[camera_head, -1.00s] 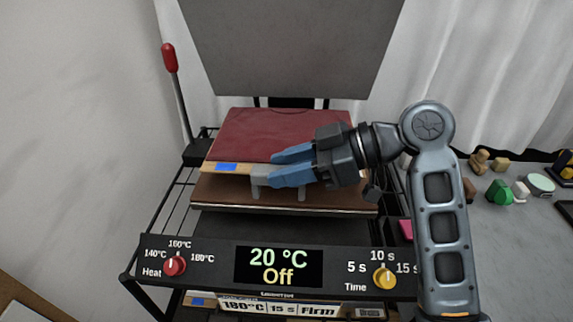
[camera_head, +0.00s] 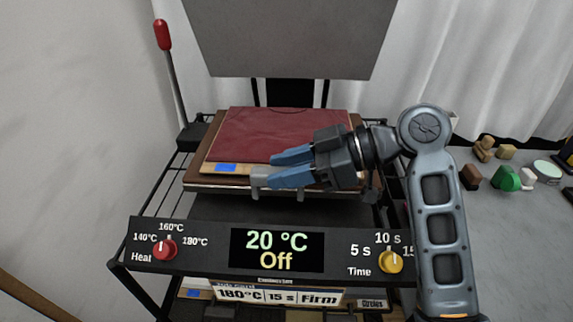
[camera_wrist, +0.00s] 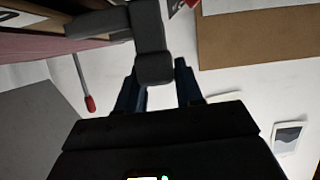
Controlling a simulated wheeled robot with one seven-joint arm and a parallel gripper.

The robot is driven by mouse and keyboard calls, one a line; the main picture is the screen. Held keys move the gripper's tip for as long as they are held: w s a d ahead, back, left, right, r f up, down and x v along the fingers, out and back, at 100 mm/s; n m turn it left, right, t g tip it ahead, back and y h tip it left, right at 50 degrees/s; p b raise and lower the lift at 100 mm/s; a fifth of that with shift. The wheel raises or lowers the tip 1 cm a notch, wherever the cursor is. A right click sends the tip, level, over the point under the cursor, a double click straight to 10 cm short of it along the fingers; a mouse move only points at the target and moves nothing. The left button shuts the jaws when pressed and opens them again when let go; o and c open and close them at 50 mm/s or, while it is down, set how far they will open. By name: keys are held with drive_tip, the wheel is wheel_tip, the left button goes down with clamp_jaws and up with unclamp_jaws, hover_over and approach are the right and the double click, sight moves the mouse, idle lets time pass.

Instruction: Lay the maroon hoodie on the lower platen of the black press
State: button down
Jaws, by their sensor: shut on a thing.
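The maroon hoodie (camera_head: 280,133) lies flat and folded on a thin wooden board (camera_head: 246,169) with a blue label on its front edge. My gripper (camera_head: 270,170) is shut on a grey handle (camera_head: 260,184) at the board's front, reaching in from the right. The handle also shows between the fingers in the wrist view (camera_wrist: 150,40). The board and hoodie are over the brown lower platen (camera_head: 200,183) of the black press. Whether the board fully touches the platen is unclear. My fingers hide part of the front right.
The grey upper platen (camera_head: 290,45) is raised behind. A red-tipped lever (camera_head: 163,36) stands at left. The control panel (camera_head: 275,250) in front reads 20 °C and Off. Several small objects, one a green block (camera_head: 506,180), lie on the grey table (camera_head: 500,240) at right.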

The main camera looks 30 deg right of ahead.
drive_tip(key=shift+f+b, duration=0.35)
drive_tip(key=shift+f, duration=0.1)
idle(0.5)
drive_tip(key=c, duration=0.6)
unclamp_jaws()
drive_tip(key=shift+c, duration=0.2)
